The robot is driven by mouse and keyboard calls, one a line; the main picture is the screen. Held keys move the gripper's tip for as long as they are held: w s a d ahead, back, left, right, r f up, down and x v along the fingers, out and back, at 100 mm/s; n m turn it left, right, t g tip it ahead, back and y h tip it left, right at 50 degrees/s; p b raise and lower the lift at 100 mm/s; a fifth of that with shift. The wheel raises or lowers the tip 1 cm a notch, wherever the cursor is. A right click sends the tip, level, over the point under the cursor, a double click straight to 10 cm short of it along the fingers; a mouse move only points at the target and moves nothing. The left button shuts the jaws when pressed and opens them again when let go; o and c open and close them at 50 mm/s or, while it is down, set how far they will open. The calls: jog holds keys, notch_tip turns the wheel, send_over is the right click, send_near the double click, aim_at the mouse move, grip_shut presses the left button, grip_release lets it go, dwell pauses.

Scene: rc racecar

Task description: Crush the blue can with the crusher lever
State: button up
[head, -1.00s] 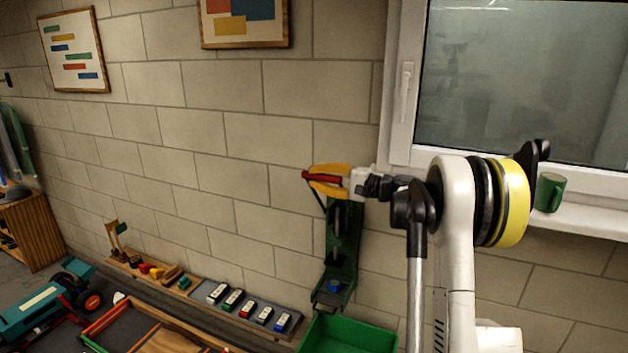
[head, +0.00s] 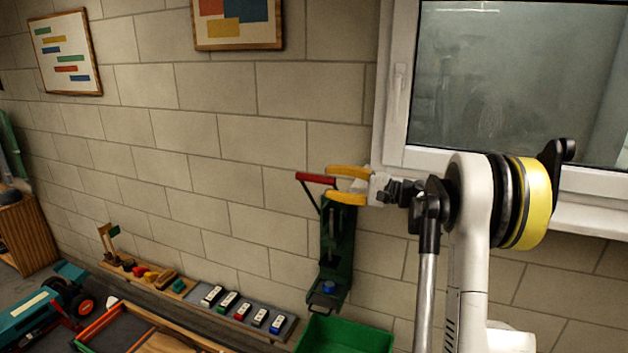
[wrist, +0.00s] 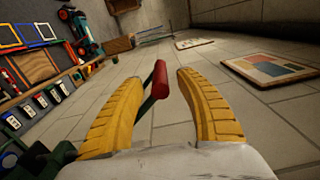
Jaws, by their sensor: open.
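The crusher's green body (head: 337,240) is upright against the wall. Its lever handle, a red bar (head: 316,179), is at the top, level with my gripper. The blue can (head: 328,287) sits low in the crusher; only a small blue part shows, and its height cannot be told. My gripper (head: 331,183) has two yellow fingers, open, just right of the handle. In the wrist view the red handle (wrist: 160,80) lies between the open fingers (wrist: 160,77), with a visible gap on each side near the tips. The can is not clear in that view.
A green bin (head: 345,335) stands below the crusher. A strip with several small blocks (head: 240,310) and a teal toy vehicle (head: 45,310) lie at lower left. The window (head: 510,80) and its sill are on the right.

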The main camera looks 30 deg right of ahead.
jog(key=v, duration=0.5)
